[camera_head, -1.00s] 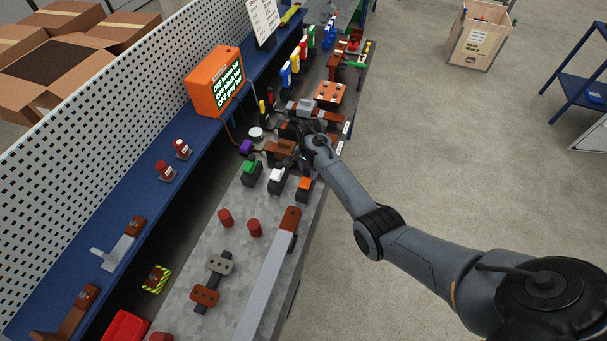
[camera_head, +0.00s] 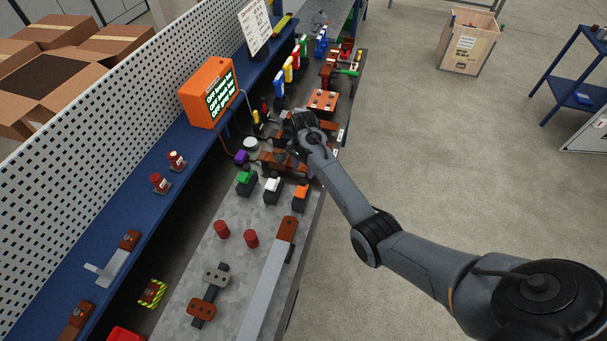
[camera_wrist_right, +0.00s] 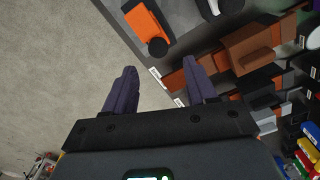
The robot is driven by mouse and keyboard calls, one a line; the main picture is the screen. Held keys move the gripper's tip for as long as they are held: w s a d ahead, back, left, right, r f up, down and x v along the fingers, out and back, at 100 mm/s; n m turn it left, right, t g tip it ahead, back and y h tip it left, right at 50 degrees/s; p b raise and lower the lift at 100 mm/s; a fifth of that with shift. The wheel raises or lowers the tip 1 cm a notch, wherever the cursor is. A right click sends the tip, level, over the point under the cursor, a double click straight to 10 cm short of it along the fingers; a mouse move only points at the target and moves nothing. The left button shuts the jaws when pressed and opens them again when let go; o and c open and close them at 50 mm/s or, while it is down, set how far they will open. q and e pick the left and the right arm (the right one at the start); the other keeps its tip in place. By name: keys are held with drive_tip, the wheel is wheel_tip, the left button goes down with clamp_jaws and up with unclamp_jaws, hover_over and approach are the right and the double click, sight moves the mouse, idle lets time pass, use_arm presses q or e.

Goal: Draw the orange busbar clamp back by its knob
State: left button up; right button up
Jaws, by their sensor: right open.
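The orange busbar clamp (camera_head: 301,193) is an orange-topped dark block at the right end of a row of three on the grey bench, beside a white one and a green one. In the right wrist view it (camera_wrist_right: 146,24) lies at the top, beyond the fingertips, with a round black knob (camera_wrist_right: 157,47) on its near end. My right gripper (camera_wrist_right: 160,78) is open and empty. Its fingers point towards the clamp, with the knob ahead of the gap and apart from them. In the head view my right gripper (camera_head: 297,152) is behind the clamp, its fingers hard to make out. My left gripper is not in view.
The white clamp (camera_head: 272,187) and green clamp (camera_head: 246,180) stand close to the orange one. Brown busbar parts (camera_wrist_right: 250,45) lie close to the right finger in the wrist view. Open floor is to the right.

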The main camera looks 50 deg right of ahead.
sight(304, 180)
drive_tip(key=shift+r, duration=2.35)
drive_tip(key=shift+f, duration=0.1)
